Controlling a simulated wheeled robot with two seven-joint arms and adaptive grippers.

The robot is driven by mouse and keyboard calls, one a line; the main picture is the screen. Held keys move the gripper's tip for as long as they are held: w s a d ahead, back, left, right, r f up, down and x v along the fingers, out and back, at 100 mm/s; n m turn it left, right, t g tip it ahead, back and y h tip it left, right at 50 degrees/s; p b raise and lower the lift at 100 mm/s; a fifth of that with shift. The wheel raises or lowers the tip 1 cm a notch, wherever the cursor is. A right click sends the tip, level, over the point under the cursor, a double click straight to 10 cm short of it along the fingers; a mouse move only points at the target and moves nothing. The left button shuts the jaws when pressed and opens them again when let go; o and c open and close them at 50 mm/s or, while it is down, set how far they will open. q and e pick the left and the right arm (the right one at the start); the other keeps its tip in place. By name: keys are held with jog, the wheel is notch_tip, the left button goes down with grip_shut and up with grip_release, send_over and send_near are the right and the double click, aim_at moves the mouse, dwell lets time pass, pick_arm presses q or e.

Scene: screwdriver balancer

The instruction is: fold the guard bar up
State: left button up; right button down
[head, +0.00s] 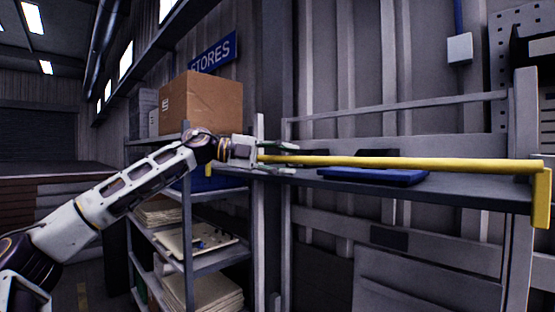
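The yellow guard bar (400,162) lies nearly level across the front of a grey shelf. Its right end meets a yellow bracket (541,198) on the right post. My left gripper (280,158) is at the bar's left end. One finger shows above the bar and one below, with the bar between them. The fingers look spread wider than the bar, so they appear open around it. Whether either finger touches the bar is hard to see. My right gripper is not in view.
A blue flat item (372,176) lies on the grey shelf (460,192) behind the bar. A rack with a cardboard box (201,103) and stacked papers (200,240) stands at the left, behind my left arm. A thin grey rail (400,107) runs above the bar.

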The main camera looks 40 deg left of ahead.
pick_arm(q)
jog(key=shift+a, duration=0.1)
jog(key=shift+v, duration=1.75)
jog(key=shift+s+a+r, duration=0.1)
jog(key=shift+s+a, duration=0.35)
jog(key=shift+a, duration=0.1)
jog(key=shift+v, duration=1.1)
jog(key=shift+a, duration=0.1)
